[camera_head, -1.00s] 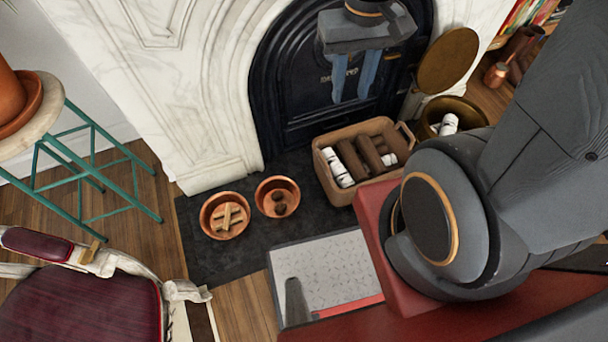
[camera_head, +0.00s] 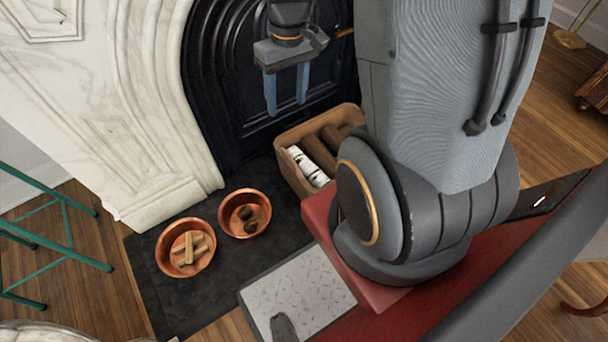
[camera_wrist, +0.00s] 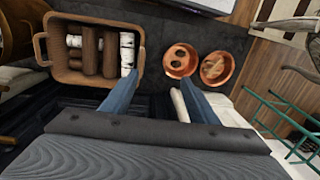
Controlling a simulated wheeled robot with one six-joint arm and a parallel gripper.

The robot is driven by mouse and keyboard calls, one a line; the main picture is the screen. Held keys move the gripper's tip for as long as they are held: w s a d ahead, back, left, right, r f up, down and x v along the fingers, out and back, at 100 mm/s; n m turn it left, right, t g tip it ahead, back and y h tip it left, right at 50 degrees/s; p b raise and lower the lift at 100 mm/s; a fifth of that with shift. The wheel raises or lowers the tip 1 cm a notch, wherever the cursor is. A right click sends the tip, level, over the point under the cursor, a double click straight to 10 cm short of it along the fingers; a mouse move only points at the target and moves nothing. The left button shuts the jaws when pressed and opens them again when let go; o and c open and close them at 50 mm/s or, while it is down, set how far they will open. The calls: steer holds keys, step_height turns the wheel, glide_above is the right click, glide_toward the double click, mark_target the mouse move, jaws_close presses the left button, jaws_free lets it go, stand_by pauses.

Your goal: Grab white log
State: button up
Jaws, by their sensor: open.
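A white birch log (camera_head: 308,166) with dark marks lies in a tan basket (camera_head: 292,135) beside brown logs (camera_head: 319,153). In the wrist view the basket (camera_wrist: 49,58) is at the upper left, with one white log (camera_wrist: 127,54) at its right end and another white piece (camera_wrist: 74,41) at its left, partly under brown logs (camera_wrist: 91,51). My gripper (camera_head: 287,110) is open and empty, pointing down above and behind the basket, apart from it. In the wrist view its blue fingers (camera_wrist: 160,98) are spread, the left one near the basket's lower right corner. My arm hides the basket's right side in the head view.
Two copper bowls stand on the dark hearth left of the basket, one with wooden sticks (camera_head: 187,252) and one with pinecone-like pieces (camera_head: 245,216). The black fireplace front (camera_head: 225,85) and white marble surround (camera_head: 120,130) rise behind. A teal stool (camera_head: 62,240) stands at the left.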

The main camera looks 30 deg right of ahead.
steer(key=w+d+f+b, duration=0.3)
steer(key=f+b, duration=0.2)
steer(key=f, duration=0.4)
steer(key=w+d+f+b, duration=0.3)
steer(key=f+b, duration=0.3)
steer(key=f, duration=0.3)
steer(key=y+b, duration=0.1)
steer(key=b, duration=0.9)
glide_above(303, 159)
steer(key=d, duration=0.1)
steer(key=shift+n, duration=0.4)
step_height(303, 159, down, 19)
steer(key=shift+d+r, duration=0.1)
steer(key=shift+d, duration=0.05)
steer(key=shift+f+b, duration=0.5)
steer(key=shift+f, duration=0.25)
steer(key=shift+a+f+b, duration=0.2)
steer(key=shift+f+b, duration=0.55)
steer(key=shift+f, duration=0.4)
steer(key=shift+a+f+b, duration=0.25)
steer(key=shift+f+b, duration=0.55)
steer(key=shift+f, duration=0.3)
steer(key=shift+a+f+b, duration=0.2)
steer(key=shift+f+b, duration=0.55)
steer(key=shift+f, duration=0.4)
steer(key=shift+r, duration=0.1)
steer(key=c, duration=1)
